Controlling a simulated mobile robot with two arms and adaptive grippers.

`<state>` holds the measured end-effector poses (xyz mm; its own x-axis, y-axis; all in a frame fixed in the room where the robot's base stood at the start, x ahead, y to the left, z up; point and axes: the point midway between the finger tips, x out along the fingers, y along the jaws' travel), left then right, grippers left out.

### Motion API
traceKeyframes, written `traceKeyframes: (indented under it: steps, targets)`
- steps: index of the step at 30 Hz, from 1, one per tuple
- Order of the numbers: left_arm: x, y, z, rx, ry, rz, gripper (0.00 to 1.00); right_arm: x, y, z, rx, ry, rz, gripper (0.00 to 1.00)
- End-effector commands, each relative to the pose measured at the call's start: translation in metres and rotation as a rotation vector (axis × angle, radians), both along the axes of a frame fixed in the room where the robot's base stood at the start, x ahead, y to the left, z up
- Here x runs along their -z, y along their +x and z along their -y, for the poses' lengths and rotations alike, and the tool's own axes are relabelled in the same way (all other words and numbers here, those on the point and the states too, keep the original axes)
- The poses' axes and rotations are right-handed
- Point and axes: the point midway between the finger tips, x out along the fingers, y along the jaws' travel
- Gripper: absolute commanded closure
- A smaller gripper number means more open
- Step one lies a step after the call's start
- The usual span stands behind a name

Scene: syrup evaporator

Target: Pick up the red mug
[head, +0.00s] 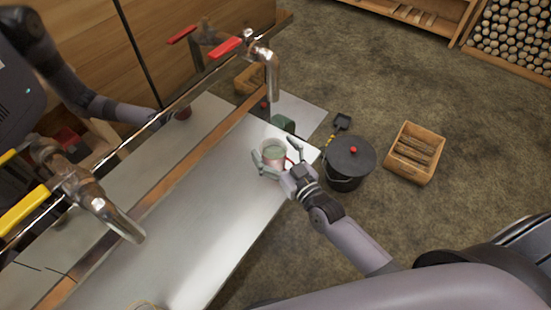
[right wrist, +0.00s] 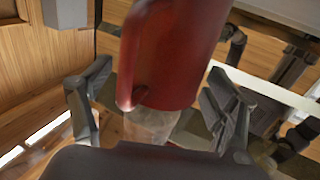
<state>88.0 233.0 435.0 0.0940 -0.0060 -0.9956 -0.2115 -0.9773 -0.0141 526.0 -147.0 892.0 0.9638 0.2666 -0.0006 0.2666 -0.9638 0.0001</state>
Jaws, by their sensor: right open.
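The red mug (right wrist: 178,55) fills the upper middle of the right wrist view, with its handle on the left side. My right gripper (right wrist: 155,105) is open, one finger to each side of the mug, with gaps visible. In the head view my right gripper (head: 272,163) is at the far right corner of the metal counter. A translucent, pinkish cup shape (head: 273,152) shows between its fingers, with a small red part beside it. A clear glass-like object (right wrist: 152,126) shows below the mug in the wrist view.
A green object (head: 284,123) stands just behind the gripper on the counter (head: 205,215). A tap with a red handle (head: 270,70) hangs over the counter behind it. A black lidded bucket (head: 350,160) and a wooden crate (head: 416,153) stand on the floor to the right.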

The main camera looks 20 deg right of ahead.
Motion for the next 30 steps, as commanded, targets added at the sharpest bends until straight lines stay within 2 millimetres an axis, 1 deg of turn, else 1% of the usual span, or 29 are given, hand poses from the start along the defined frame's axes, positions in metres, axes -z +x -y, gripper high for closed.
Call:
traceKeyframes:
  steps: [1, 2, 30]
  targets:
    - [0.0002, -0.001, -0.0002, 0.0, 0.0, -0.002, 0.6, 0.0, -0.0001, 0.0001, 0.0, 0.0, 0.0, 0.2]
    - [0.0001, -0.0014, -0.0003, 0.0, 0.0, -0.002, 0.6, -0.0001, -0.0001, 0.0001, 0.0, 0.0, 0.0, 0.22]
    - [0.0002, -0.0025, -0.0025, 0.002, 0.003, -0.003, 0.6, -0.0003, -0.0003, 0.0004, 0.0, -0.001, 0.001, 0.85]
